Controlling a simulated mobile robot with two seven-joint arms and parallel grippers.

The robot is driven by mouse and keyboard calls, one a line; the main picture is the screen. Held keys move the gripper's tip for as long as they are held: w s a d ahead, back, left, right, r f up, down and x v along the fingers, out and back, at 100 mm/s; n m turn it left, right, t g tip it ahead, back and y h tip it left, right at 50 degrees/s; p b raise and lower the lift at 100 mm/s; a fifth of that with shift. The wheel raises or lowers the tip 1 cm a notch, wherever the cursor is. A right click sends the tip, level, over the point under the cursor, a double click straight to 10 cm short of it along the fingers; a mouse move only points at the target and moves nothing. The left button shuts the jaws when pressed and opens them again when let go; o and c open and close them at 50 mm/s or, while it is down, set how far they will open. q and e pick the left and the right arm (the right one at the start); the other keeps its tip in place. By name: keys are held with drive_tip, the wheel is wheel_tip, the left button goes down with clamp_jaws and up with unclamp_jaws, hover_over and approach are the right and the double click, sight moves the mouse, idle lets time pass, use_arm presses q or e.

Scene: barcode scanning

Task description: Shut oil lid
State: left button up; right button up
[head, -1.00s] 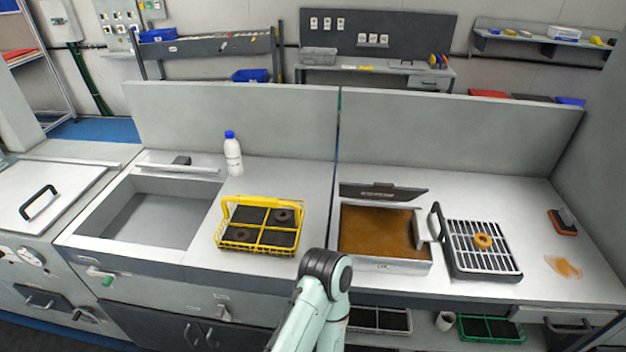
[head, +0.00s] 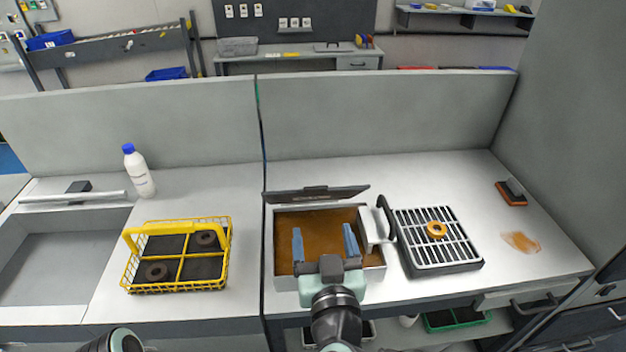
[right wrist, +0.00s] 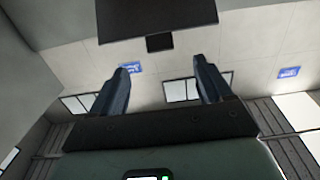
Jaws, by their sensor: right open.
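The oil tank (head: 289,219) is a metal box with brown oil, set in the counter. Its dark lid (head: 318,195) stands raised along the tank's back edge. My right gripper (head: 325,228) is over the oil in the head view, open and empty, its two blue fingers pointing towards the lid and apart from it. In the right wrist view the open fingers (right wrist: 161,72) show with a dark panel, likely the lid (right wrist: 155,18), beyond them. Part of my left arm shows at the bottom left of the head view, but its gripper does not.
A yellow basket (head: 128,270) with dark rings stands left of the tank. A grated tray (head: 440,268) with an orange ring (head: 436,230) stands close on the right. A white bottle (head: 140,175), a sink (head: 60,250) and a brush (head: 511,192) are farther out.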

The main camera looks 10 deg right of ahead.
sight(316, 190)
drive_tip(key=w, duration=0.4)
drive_tip(key=w+p, duration=0.1)
drive_tip(key=w, duration=0.3)
drive_tip(key=w+r, duration=0.1)
drive_tip(key=w, duration=0.3)
drive_tip(key=shift+w, duration=0.4)
